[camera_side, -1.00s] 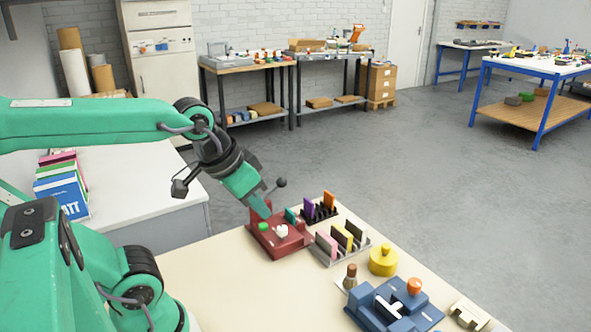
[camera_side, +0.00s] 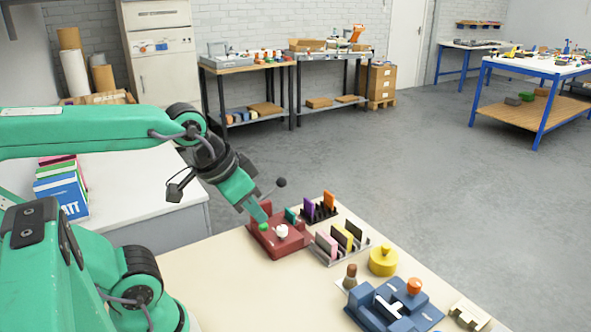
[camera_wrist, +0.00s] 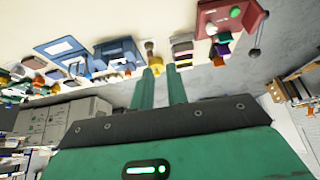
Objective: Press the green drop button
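The green button (camera_side: 263,227) sits on a dark red box (camera_side: 284,248) near the table's far edge, with a white knob (camera_side: 282,231) beside it. My gripper (camera_side: 262,215) points down at a slant, with its tip just above the green button in the side view. I cannot tell whether they touch. In the wrist view the red box (camera_wrist: 208,22) and its green button (camera_wrist: 236,12) show at the top right, away from my gripper (camera_wrist: 160,75). There its two green fingers stand apart with a gap and nothing held between them.
A rack of coloured plates (camera_side: 341,244), a purple and orange plate rack (camera_side: 318,211), a yellow round knob (camera_side: 383,261) and a blue fixture (camera_side: 393,307) stand to the right. The cream tabletop (camera_side: 215,275) left of the box is clear.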

